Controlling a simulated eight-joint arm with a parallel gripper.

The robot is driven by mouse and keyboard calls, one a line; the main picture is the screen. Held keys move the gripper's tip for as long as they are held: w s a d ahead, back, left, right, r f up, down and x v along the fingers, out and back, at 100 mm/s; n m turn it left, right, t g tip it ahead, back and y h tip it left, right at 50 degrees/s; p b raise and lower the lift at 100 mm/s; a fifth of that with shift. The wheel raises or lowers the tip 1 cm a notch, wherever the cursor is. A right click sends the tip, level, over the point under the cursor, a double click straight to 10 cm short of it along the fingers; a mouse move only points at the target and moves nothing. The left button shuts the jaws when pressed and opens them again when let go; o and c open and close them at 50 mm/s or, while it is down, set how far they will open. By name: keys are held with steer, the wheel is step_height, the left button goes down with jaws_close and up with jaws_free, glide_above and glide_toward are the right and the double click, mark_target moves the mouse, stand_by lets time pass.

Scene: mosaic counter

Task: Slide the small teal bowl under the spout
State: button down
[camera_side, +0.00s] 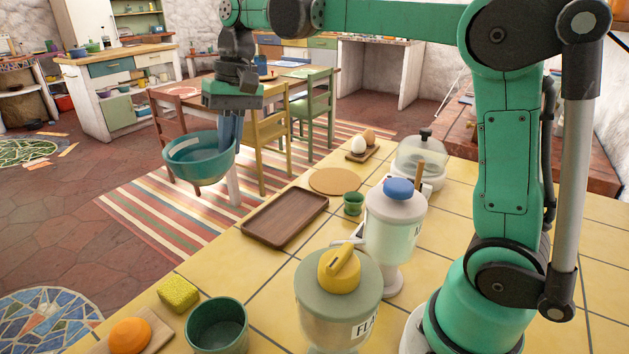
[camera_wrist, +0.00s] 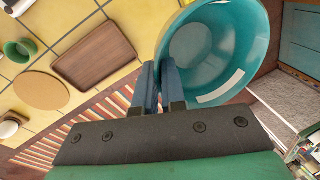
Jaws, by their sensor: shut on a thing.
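My gripper (camera_side: 229,130) is shut on the rim of a teal bowl (camera_side: 192,160), which hangs in the air past the far left edge of the counter, above the striped rug. In the wrist view the bowl (camera_wrist: 207,50) shows its open inside, with the gripper fingers (camera_wrist: 160,78) at its left rim. A pale strip lies along its inner wall. A footed jar with a blue knob (camera_side: 393,225) stands on the counter. A pale curved piece beside it may be a spout, but I cannot tell.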

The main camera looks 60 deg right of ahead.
steer(key=shift+s+d+f+n+g, duration=0.55)
steer(key=shift+s+f+n, duration=0.5)
steer(key=shift+f+n, duration=1.35)
steer(key=shift+s+d+f+n+g, duration=0.5)
steer(key=shift+s+f+n, duration=0.8)
steer(key=shift+f, duration=1.95)
steer(key=shift+s+d+f+n+g, duration=0.35)
steer(key=shift+s+d+f+n, duration=0.4)
steer(key=shift+f+n, duration=1.75)
steer(key=f, duration=0.2)
steer(key=shift+s+f+m, duration=0.2)
steer(key=shift+f+m, duration=0.1)
steer(key=shift+f, duration=0.05)
steer(key=shift+s, duration=1.55)
steer(key=shift+f, duration=0.1)
